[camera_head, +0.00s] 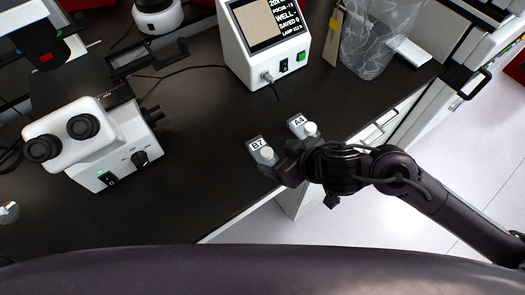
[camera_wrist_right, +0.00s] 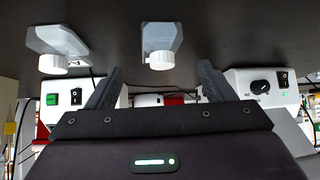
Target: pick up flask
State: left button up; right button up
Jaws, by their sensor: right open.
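Two small clear flasks with white caps lie near the front edge of the dark bench. The flask labelled B7 (camera_head: 257,147) is nearer the microscope, and the flask labelled A4 (camera_head: 299,123) is to its right and farther back. My right gripper (camera_head: 281,160) is open and empty, close to the cap side of B7. In the right wrist view, which looks inverted, B7 (camera_wrist_right: 161,38) shows between and beyond the spread fingertips (camera_wrist_right: 159,68). A4 (camera_wrist_right: 55,40) is outside them on the left. My left gripper is not in view.
A white microscope (camera_head: 100,150) stands on the bench (camera_head: 190,120) at left. A white device with a screen (camera_head: 262,40) stands behind the flasks. A clear bag (camera_head: 375,40) is at back right. Open bench lies between microscope and flasks.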

aim_at(270, 154)
jog(key=x, duration=0.6)
jog(key=shift+w, duration=0.15)
jog(key=shift+r, duration=0.1)
jog(key=c, duration=1.2)
